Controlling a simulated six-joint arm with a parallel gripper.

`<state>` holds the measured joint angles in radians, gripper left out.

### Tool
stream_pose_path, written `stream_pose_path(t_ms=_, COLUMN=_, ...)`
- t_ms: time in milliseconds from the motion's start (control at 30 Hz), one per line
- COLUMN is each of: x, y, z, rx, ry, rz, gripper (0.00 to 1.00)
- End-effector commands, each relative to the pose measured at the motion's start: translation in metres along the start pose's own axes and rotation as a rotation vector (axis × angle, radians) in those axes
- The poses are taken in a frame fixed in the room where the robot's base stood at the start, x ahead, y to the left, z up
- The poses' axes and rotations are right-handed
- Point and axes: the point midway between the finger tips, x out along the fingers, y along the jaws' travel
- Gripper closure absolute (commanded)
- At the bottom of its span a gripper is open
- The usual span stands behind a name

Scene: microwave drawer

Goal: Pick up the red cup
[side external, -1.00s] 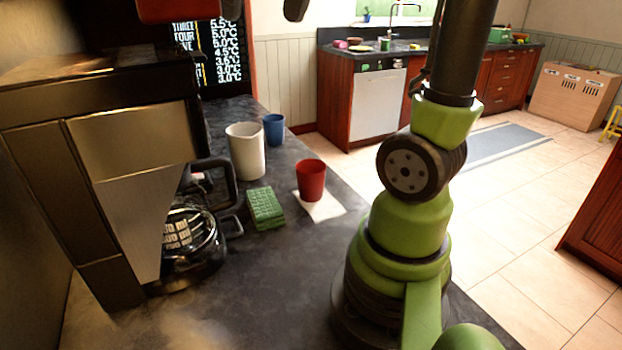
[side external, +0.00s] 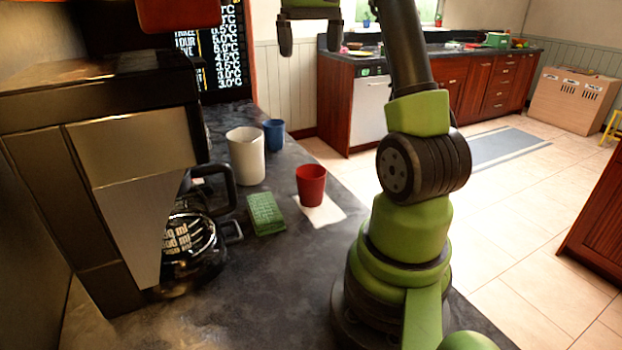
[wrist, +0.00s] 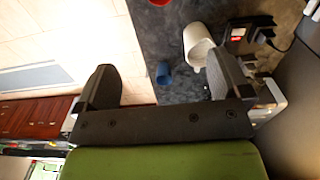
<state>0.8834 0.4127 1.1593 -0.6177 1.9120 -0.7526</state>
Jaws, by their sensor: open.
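Only a sliver of red (wrist: 158,2) shows at the top edge of the wrist view. My gripper (side external: 310,46) hangs at the top of the side external view, above and apart from the red cup. Its two fingers point down, spread wide. In the wrist view the fingers (wrist: 158,82) are apart, with nothing held between them.
A white cup (side external: 246,157) and a blue cup (side external: 274,133) stand behind and left of the red cup. A green sponge-like block (side external: 265,214) lies to its left. A coffee machine (side external: 130,170) with a glass pot (side external: 190,246) fills the left. The counter's front is clear.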

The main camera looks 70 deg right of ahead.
Motion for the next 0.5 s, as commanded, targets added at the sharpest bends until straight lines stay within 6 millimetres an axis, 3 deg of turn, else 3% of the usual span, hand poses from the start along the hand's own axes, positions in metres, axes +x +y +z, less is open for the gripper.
stream_pose_path(t_ms=267, x=0.053, y=-0.001, z=0.001, rx=-0.001, ry=-0.007, rz=-0.002, gripper=0.05)
stream_pose_path(t_ms=367, x=0.084, y=-0.001, z=0.002, rx=0.0, ry=-0.012, rz=-0.003, gripper=0.05)
stream_pose_path(t_ms=500, x=0.141, y=-0.002, z=0.003, rx=0.002, ry=-0.016, rz=-0.005, gripper=0.05)
